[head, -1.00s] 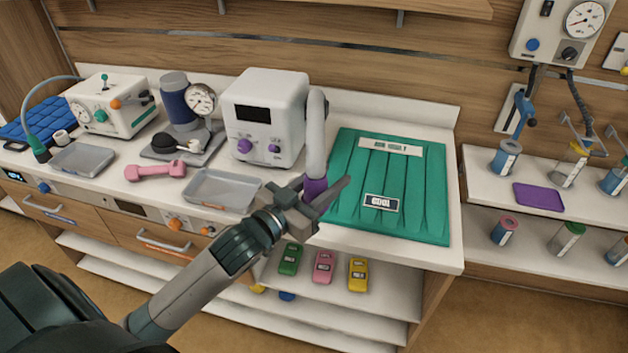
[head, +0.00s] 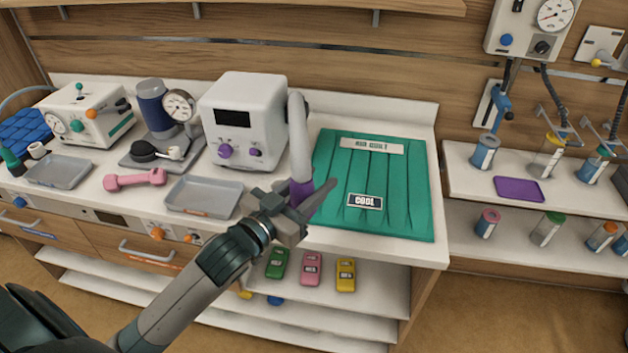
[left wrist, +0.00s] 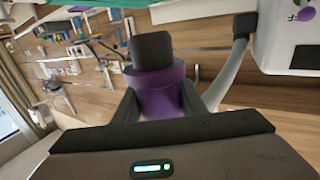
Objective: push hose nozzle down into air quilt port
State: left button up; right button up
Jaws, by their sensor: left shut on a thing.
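My left gripper (head: 308,203) is shut on the purple hose nozzle (head: 300,189) at the front left edge of the green air quilt (head: 392,185). In the left wrist view the purple nozzle (left wrist: 160,98) sits between the fingers, with a dark block-shaped tip beyond it. The pale hose (head: 298,135) rises from the nozzle beside the white blower unit (head: 240,115). The quilt lies flat with a "COOL" label. Its port is not clearly visible; the gripper covers the quilt's left front corner. My right gripper is out of view.
A grey tray (head: 204,196) and a pink dumbbell-shaped object (head: 135,180) lie left of the gripper. A gauge device (head: 178,106) stands behind them. Green, pink and yellow small devices (head: 311,268) sit on the shelf below. The quilt's right side is clear.

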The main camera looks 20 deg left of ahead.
pick_arm(q)
jog(key=shift+f+b, duration=0.8)
jog(key=shift+f, duration=0.95)
jog(key=shift+w+a, duration=0.1)
jog(key=w+a, duration=1.2)
jog(key=shift+a, duration=0.4)
dwell(1.0)
jog(key=shift+f, duration=0.1)
jog(key=shift+f+b, duration=0.65)
jog(key=shift+f, duration=0.35)
